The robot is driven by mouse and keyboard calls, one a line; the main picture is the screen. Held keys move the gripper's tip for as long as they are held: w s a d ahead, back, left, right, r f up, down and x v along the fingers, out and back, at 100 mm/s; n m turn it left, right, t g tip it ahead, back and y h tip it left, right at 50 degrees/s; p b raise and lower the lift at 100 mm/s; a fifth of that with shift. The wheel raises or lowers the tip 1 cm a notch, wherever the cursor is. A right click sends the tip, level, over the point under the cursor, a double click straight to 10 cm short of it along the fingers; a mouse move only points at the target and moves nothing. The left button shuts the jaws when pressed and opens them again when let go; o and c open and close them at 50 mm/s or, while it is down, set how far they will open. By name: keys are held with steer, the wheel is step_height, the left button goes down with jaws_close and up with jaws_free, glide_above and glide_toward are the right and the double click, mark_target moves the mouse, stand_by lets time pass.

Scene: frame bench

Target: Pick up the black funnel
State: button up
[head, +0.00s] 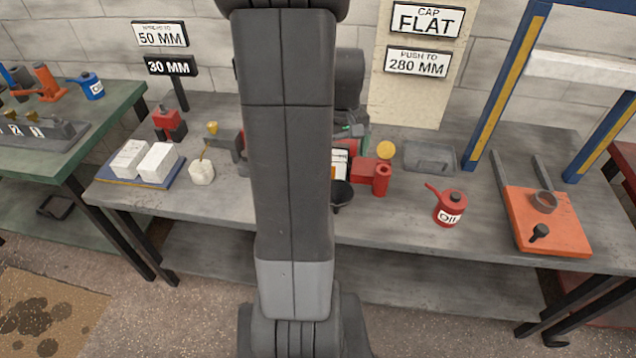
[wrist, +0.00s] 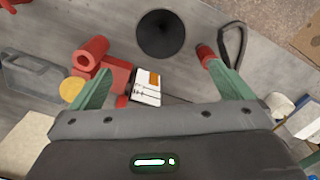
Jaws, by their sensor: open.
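The black funnel (wrist: 160,35) shows in the wrist view from above, as a dark round mouth near the top centre. In the head view the black funnel (head: 342,193) stands near the front of the grey bench, partly hidden behind my arm. In the wrist view the funnel lies ahead of the gap between the fingers, and nothing is held. My arm hides most of the gripper in the head view.
A red fixture with a tube (head: 376,178) stands right of the funnel. A white-and-orange card (wrist: 147,87) lies close by. A red oil can (head: 450,208), a grey tray (head: 430,157) and an orange plate (head: 548,222) are further right.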

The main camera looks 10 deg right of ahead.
step_height(320, 180, down, 8)
steer(key=shift+f, duration=0.2)
steer(key=shift+s+f, duration=0.2)
steer(key=shift+f, duration=1.15)
steer(key=shift+s+f, duration=0.2)
steer(key=shift+f, duration=1.15)
steer(key=c, duration=1)
